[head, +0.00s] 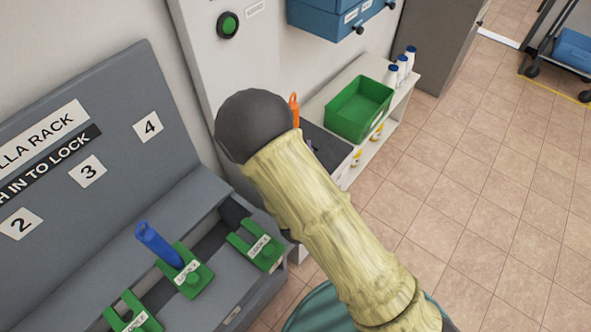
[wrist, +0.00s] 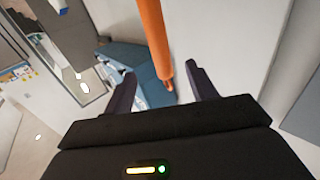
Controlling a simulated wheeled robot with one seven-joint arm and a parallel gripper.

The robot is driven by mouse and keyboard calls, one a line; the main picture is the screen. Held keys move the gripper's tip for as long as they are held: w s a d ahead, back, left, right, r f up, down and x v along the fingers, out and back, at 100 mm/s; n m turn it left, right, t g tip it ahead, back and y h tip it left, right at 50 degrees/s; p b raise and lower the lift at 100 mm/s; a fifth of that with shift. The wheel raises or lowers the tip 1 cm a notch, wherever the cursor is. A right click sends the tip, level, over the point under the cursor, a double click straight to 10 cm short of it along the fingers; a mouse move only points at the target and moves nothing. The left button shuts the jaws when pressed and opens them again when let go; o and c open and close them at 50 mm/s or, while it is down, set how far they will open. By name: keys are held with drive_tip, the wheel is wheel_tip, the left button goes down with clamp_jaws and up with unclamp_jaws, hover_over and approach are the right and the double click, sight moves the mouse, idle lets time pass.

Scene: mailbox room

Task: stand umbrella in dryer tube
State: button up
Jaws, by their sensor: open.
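An orange umbrella (head: 294,108) shows its hooked top just past my arm in the head view; its lower part is hidden. In the wrist view the orange umbrella (wrist: 154,40) runs down from the top edge, and its near end lies between my open fingers. My gripper (wrist: 161,84) is open, with a finger on either side of it; no firm contact shows. In the head view my arm hides the gripper. A white cabinet (head: 240,70) with a green button (head: 228,25) stands behind. I cannot make out the dryer tube's opening.
The grey umbrella rack (head: 130,90) is at the left, with a blue umbrella (head: 158,243) at a green lock (head: 187,271). A white shelf (head: 340,82) holds a green bin (head: 359,108) and white bottles (head: 402,64). Tiled floor (head: 480,180) at the right is clear.

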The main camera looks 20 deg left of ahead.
drive_tip(key=p+v, duration=0.1)
drive_tip(key=v, duration=0.6)
drive_tip(key=shift+w, duration=0.1)
idle(0.9)
drive_tip(key=w+d+m+g+h, duration=0.4)
drive_tip(key=w+d+g, duration=0.3)
drive_tip(key=d, duration=0.5)
drive_tip(key=s+d+r+g+h, duration=0.1)
drive_tip(key=s+d+r+g, duration=0.35)
drive_tip(key=d, duration=0.35)
drive_tip(key=s+d+r+g+h, duration=0.1)
drive_tip(key=s+d+r+g, duration=0.25)
drive_tip(key=s+d, duration=0.35)
wheel_tip(320, 180, up, 28)
drive_tip(key=d+p, duration=0.1)
drive_tip(key=p, duration=2.7)
drive_tip(key=shift+w+t, duration=0.3)
drive_tip(key=shift+w, duration=0.1)
